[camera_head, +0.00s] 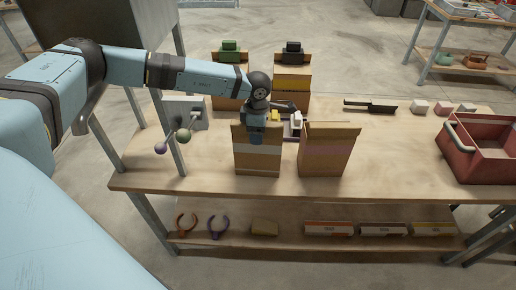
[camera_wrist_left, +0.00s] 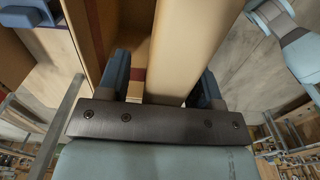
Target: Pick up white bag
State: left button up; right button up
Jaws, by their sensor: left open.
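The bag with a white band (camera_head: 258,151) stands upright and open-topped at the front of the wooden table, and I take it as the white bag. My left gripper (camera_head: 257,137) is at its top front edge, pointing down, with a blue finger in front of the bag's face. In the left wrist view, a tan bag wall (camera_wrist_left: 190,50) runs between the two blue fingers (camera_wrist_left: 162,85), which stand apart. Contact with the wall cannot be told. My right gripper is not in view.
A bag with a pinkish band (camera_head: 326,150) stands close on the right. Two more bags stand behind, topped by green (camera_head: 230,50) and black (camera_head: 292,52) items. A lever box (camera_head: 186,113) is at left, a red crate (camera_head: 480,155) at right.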

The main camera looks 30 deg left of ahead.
pick_arm(q)
grip_shut()
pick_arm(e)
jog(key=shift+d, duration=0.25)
pick_arm(q)
notch_tip(320, 180, up, 13)
jog(key=p, duration=0.7)
notch_tip(320, 180, up, 7)
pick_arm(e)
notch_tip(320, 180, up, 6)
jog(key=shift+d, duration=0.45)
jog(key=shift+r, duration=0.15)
